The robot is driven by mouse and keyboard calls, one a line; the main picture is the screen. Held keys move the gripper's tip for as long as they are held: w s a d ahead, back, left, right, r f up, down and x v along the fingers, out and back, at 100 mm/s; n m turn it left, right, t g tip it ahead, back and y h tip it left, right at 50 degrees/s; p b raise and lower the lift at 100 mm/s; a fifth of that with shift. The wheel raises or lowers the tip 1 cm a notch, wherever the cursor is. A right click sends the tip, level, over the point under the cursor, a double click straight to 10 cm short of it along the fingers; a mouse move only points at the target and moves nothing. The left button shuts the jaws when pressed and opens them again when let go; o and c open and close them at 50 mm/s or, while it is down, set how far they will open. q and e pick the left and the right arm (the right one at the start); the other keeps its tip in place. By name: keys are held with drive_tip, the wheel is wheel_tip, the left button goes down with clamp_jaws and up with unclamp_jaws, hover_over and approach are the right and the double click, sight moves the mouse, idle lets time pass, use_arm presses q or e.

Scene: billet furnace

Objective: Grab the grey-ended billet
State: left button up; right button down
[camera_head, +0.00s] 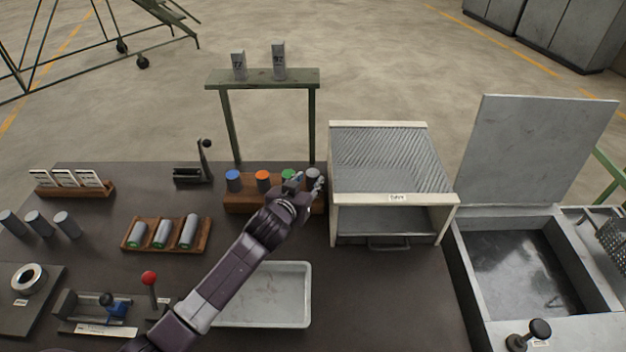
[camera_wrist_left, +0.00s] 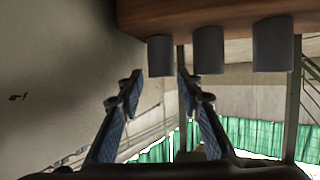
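The grey-ended billet (camera_head: 312,173) stands upright at the right end of a wooden rack (camera_head: 245,203), in a row with blue-, orange- and green-ended billets. My left gripper (camera_head: 309,183) is right in front of it and partly covers it. In the left wrist view, my left gripper (camera_wrist_left: 160,82) is open, with nothing between its fingers. The end billet of the row (camera_wrist_left: 160,55) lines up with the gap, just beyond the fingertips; its coloured end does not show there. I cannot tell whether a finger touches it. My right gripper is not in view.
The green-ended billet (camera_head: 287,174) is close to the left of my gripper. A furnace box (camera_head: 392,200) stands close to its right. A metal stand (camera_head: 262,78) rises behind the rack. A pale tray (camera_head: 290,290) lies below my left arm.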

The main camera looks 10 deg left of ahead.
sight(313, 173)
use_arm(q)
drive_tip(key=shift+w+r, duration=0.1)
drive_tip(key=shift+w, duration=0.25)
drive_tip(key=shift+p+x, duration=0.7)
drive_tip(key=shift+x, duration=1.55)
drive_tip(key=shift+c, duration=0.3)
clamp_jaws()
drive_tip(key=shift+w+r, duration=0.1)
drive_tip(key=shift+r, duration=0.05)
